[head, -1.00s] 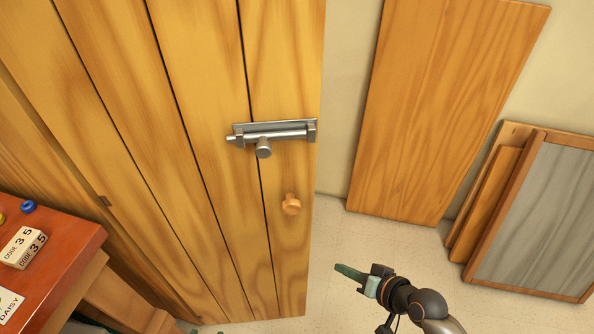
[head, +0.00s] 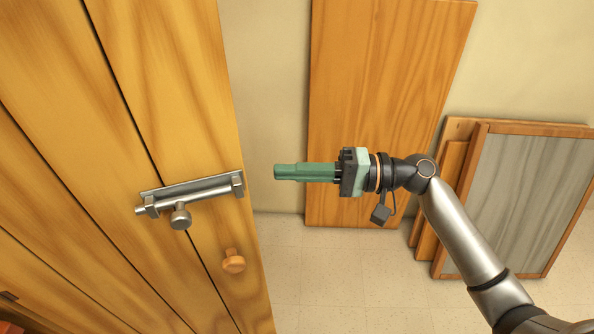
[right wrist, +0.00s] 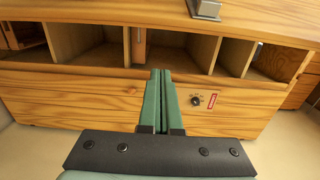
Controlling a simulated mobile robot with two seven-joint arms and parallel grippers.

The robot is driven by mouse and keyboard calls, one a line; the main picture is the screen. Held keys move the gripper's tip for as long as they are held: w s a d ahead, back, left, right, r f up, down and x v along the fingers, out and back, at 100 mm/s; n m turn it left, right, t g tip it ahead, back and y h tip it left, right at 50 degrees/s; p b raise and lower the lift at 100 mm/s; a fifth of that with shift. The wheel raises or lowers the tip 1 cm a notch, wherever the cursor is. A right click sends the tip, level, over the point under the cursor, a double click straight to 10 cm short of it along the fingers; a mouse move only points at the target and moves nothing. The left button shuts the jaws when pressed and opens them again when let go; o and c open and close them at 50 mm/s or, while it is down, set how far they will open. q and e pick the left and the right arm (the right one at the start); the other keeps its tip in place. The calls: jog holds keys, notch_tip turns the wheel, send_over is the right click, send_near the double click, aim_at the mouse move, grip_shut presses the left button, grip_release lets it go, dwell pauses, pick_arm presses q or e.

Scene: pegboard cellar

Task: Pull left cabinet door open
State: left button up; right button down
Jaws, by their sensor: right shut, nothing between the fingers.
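A plank-built wooden door (head: 175,80) fills the left of the head view. I cannot tell from the frames whether it is the left cabinet door. It carries a metal sliding bolt (head: 195,195) and, below it, a round wooden knob (head: 233,263). My right gripper (head: 277,172) points left, just right of the door's edge in the picture, apart from bolt and knob. Its green fingers are together and empty; they also show shut in the right wrist view (right wrist: 160,73). My left gripper is not in view.
A wooden board (head: 375,80) and framed panels (head: 530,190) lean against the wall behind my right arm. Pale floor (head: 330,275) is clear below. The right wrist view shows a wooden unit (right wrist: 80,95) with open compartments, a dial (right wrist: 197,100) and a metal fitting (right wrist: 205,8).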

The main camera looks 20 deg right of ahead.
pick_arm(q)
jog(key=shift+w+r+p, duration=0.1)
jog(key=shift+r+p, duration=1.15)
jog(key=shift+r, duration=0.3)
pick_arm(e)
jog(key=s+a, duration=0.2)
jog(key=a, duration=0.4)
